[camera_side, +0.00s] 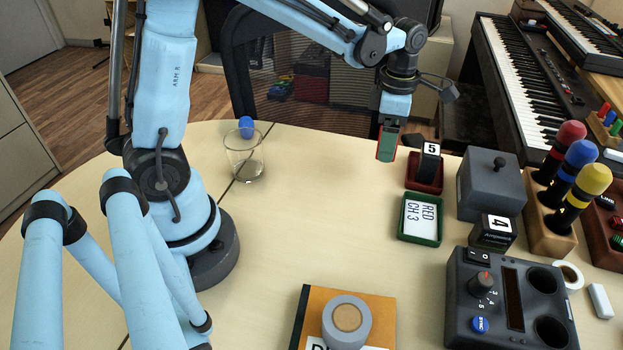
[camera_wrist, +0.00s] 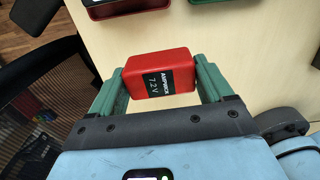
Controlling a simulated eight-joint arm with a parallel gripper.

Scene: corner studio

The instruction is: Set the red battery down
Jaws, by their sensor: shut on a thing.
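The red battery (camera_wrist: 160,75) is a small red block with a black label reading 7.2 V in the wrist view. My gripper (camera_wrist: 160,82) has its green fingers shut on it, one on each side. In the side view my gripper (camera_side: 387,143) hangs over the back part of the table, and only a thin red edge of the battery shows beside the finger. The battery appears to be above the tabletop, left of a red tray (camera_side: 425,187) that holds a black block marked 5. A green tray (camera_side: 420,239) with a card reading RED CH 3 lies in front of that.
A clear glass (camera_side: 245,160) and a blue-capped thing (camera_side: 246,126) stand at the left. A grey box (camera_side: 491,185), a block marked 4 (camera_side: 493,231) and a control box (camera_side: 510,300) crowd the right. A grey knob-like thing (camera_side: 346,320) sits on a book. The middle table is clear.

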